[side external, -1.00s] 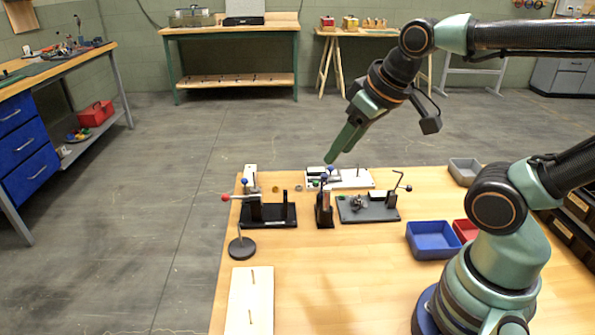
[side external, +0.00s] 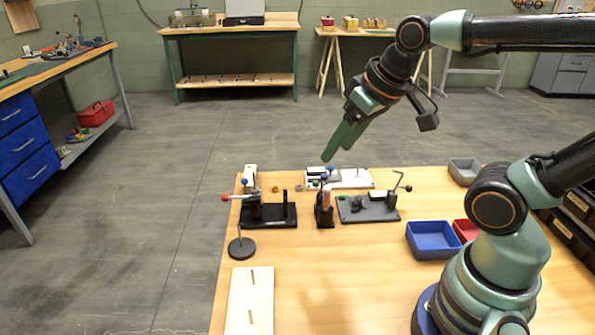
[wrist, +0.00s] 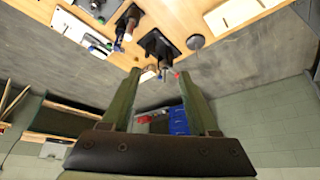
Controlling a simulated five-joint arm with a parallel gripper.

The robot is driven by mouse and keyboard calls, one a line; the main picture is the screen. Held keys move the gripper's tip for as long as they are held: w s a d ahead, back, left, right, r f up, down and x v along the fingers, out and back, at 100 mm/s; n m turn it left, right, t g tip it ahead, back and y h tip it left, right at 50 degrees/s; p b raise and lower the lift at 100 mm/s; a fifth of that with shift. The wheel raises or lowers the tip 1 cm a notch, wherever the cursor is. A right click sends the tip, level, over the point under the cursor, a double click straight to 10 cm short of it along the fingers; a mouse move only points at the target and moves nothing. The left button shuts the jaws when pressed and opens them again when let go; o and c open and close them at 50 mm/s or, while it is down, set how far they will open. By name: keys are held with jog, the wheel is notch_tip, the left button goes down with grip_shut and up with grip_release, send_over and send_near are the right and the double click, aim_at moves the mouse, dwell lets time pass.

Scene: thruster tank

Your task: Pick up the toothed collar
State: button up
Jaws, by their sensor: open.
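I cannot surely tell which part is the toothed collar. A small grey ring (side external: 298,188) and a small brownish ring (side external: 276,189) lie on the bench behind the black fixture in the side view; teeth are too small to make out. My gripper (side external: 337,155) is open and empty, high above the far part of the bench, pointing down and left. In the wrist view my gripper (wrist: 159,72) shows both green fingers apart with nothing held between them.
A black fixture (side external: 283,215) with a red-knobbed lever, a small upright clamp (side external: 324,214), a grey plate fixture (side external: 370,212) and a white fixture (side external: 352,181) stand close together. A round dark base (side external: 241,248), pegged board (side external: 260,300) and blue tray (side external: 432,241) are nearer. The front-middle bench is clear.

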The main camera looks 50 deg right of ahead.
jog(key=w+d+r+m+g, duration=0.2)
jog(key=w+d+m, duration=0.1)
jog(key=w+m, duration=0.3)
jog(key=m+g, duration=0.4)
jog(key=m, duration=1)
send_over(299, 189)
jog(key=w, duration=0.1)
jog(key=f, duration=2.2)
jog(key=shift+w+d, duration=0.1)
jog(key=shift+d, duration=0.3)
jog(key=shift+s+f, duration=0.15)
jog(key=shift+f, duration=1.15)
jog(key=shift+s+f, duration=0.1)
jog(key=shift+f, duration=1.2)
grip_shut()
